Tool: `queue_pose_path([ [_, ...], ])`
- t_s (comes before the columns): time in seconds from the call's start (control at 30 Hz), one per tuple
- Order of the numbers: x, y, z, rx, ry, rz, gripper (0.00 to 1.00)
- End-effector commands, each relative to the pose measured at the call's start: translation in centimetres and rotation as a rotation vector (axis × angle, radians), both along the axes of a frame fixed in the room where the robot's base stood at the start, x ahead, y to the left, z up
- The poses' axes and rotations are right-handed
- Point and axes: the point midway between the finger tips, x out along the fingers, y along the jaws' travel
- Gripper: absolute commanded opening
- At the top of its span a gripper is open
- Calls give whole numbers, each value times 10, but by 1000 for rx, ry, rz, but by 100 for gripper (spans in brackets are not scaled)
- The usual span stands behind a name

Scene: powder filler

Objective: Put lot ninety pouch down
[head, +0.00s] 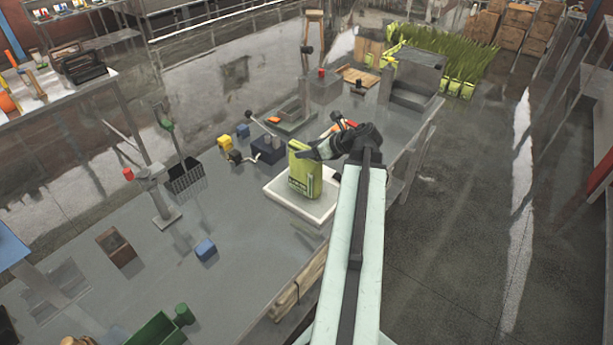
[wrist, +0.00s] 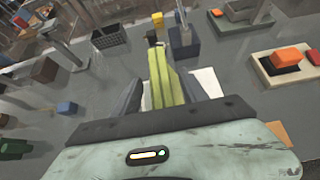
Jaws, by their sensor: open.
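The lot ninety pouch, a yellow-green pouch (head: 304,175), stands upright on a white tray (head: 274,190) on the grey bench. Its lower front carries dark print too small to read. My gripper (head: 308,152) is at the top of the pouch, coming from the right. In the wrist view the pouch (wrist: 165,80) lies between my two dark, open fingers, with the white tray (wrist: 207,82) showing beside it. The far finger is partly hidden in the head view.
A dark blue block (head: 268,148) and a yellow block (head: 224,142) stand behind the tray. A small blue block (head: 206,250) and a brown box (head: 116,246) are left on the bench. A black basket (head: 184,174) is farther back. Bare bench lies left of the tray.

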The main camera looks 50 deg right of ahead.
Motion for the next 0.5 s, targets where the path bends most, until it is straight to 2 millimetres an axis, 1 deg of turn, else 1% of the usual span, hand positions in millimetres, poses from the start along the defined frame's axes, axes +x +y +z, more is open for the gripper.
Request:
queue_pose_path([
  [0.03,8,0,-11,-1,0,3,51],
  [0.07,11,0,-12,-1,0,1,51],
  [0.13,14,0,-12,-1,0,-1,51],
  [0.27,13,0,-10,0,0,-2,51],
  [0.3,13,0,-10,0,0,-2,48],
  [0.37,13,0,-10,0,0,-2,31],
  [0.4,13,0,-10,0,0,-2,20],
  [0.47,13,0,-10,0,0,-2,4],
  [0.5,13,0,-10,0,0,-2,0],
])
